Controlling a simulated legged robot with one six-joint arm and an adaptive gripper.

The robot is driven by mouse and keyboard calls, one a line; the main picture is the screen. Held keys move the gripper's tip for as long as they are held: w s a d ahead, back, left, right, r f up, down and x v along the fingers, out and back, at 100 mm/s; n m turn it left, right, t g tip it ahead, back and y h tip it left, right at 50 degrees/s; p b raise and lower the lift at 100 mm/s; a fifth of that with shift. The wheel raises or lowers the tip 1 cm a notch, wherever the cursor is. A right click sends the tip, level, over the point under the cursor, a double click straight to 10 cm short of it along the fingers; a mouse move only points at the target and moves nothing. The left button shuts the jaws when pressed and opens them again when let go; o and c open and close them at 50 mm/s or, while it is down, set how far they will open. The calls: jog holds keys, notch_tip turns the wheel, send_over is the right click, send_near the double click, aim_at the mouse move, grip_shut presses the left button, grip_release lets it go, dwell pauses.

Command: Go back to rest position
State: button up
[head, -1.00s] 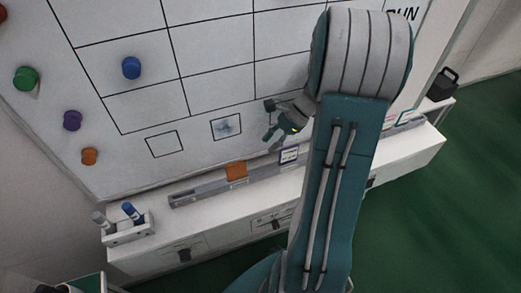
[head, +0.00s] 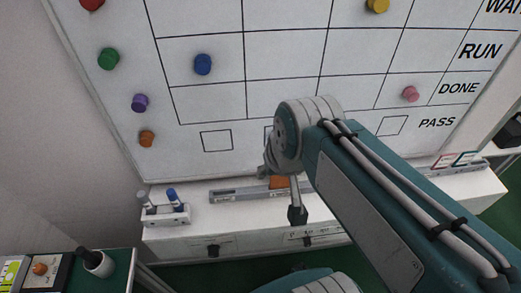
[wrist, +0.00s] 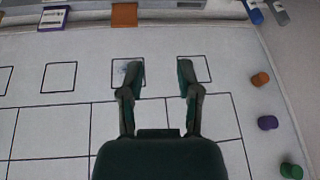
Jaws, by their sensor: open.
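My gripper (wrist: 160,78) is open and empty in the wrist view, its two dark fingers apart in front of the whiteboard (wrist: 50,122). The fingers cannot be made out clearly in the head view.
Round magnets, such as a blue one (head: 203,64) and a pink one (head: 410,93), sit on the board. Below it are a tray (head: 235,194) with an orange block (head: 279,182), a marker holder (head: 165,214) and white drawers. A side table (head: 122,262) stands at lower left.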

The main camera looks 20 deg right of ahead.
jog(key=shift+s+a+r+n+t, duration=0.45)
jog(key=shift+s+n, duration=0.25)
jog(key=shift+n, duration=0.2)
